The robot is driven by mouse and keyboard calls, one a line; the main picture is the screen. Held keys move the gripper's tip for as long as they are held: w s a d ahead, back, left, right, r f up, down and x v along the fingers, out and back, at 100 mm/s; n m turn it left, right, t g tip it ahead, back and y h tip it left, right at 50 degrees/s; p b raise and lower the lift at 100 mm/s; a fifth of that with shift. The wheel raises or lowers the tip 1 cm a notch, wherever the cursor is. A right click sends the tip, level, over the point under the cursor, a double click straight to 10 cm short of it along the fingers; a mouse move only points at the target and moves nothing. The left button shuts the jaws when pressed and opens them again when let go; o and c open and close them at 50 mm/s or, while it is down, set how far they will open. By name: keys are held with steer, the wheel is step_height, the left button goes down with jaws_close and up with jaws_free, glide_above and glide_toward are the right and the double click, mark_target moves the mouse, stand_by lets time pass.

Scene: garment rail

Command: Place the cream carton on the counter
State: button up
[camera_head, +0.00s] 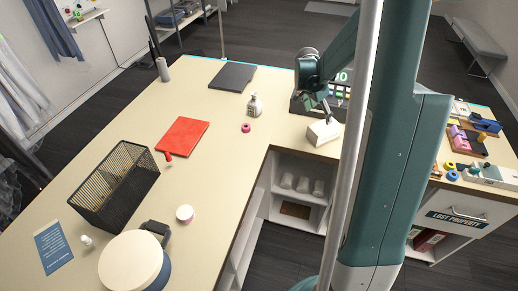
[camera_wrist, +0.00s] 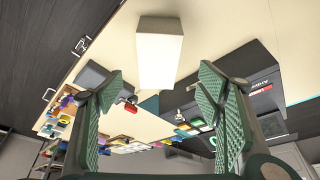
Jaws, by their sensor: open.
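The cream carton (camera_head: 322,132) sits on the counter (camera_head: 215,165), at the inner corner above the open shelves. In the wrist view the carton (camera_wrist: 159,55) lies just beyond and between my fingertips, with clear gaps on both sides. My gripper (camera_head: 325,111) is above the carton in the head view, pointing down toward it. In the wrist view my gripper (camera_wrist: 160,68) is open, its two green ribbed fingers spread wide with nothing held. My arm column hides part of the counter to the right of the carton.
A dark register-like device (camera_head: 303,104) stands just behind the carton. A bottle (camera_head: 254,105) and a pink ring (camera_head: 246,128) are to its left. A red folder (camera_head: 183,137), a black wire basket (camera_head: 115,186) and a round cream-topped object (camera_head: 130,262) stand farther left. Bare counter lies between.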

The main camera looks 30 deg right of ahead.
steer(key=s+a+r+n+t, duration=0.1)
steer(key=s+a+r+n, duration=0.15)
steer(key=a+r, duration=0.4)
steer(key=s+a+r+n+t+y, duration=0.1)
steer(key=a+r+n, duration=0.2)
steer(key=a, duration=0.6)
steer(key=s+a+r+n+t, duration=0.25)
steer(key=a+r, duration=0.25)
steer(key=a, duration=0.3)
steer(key=s+a+r+n+t+y, duration=0.1)
steer(key=s+a+n, duration=0.3)
steer(key=s+a, duration=0.4)
steer(key=s+a+r+n+t+y, duration=0.1)
steer(key=s+a+n, duration=0.4)
steer(key=a, duration=0.7)
steer(key=s+y, duration=0.1)
steer(key=s, duration=0.1)
steer(key=shift+s+a+n, duration=0.3)
steer(key=shift+s+a, duration=0.05)
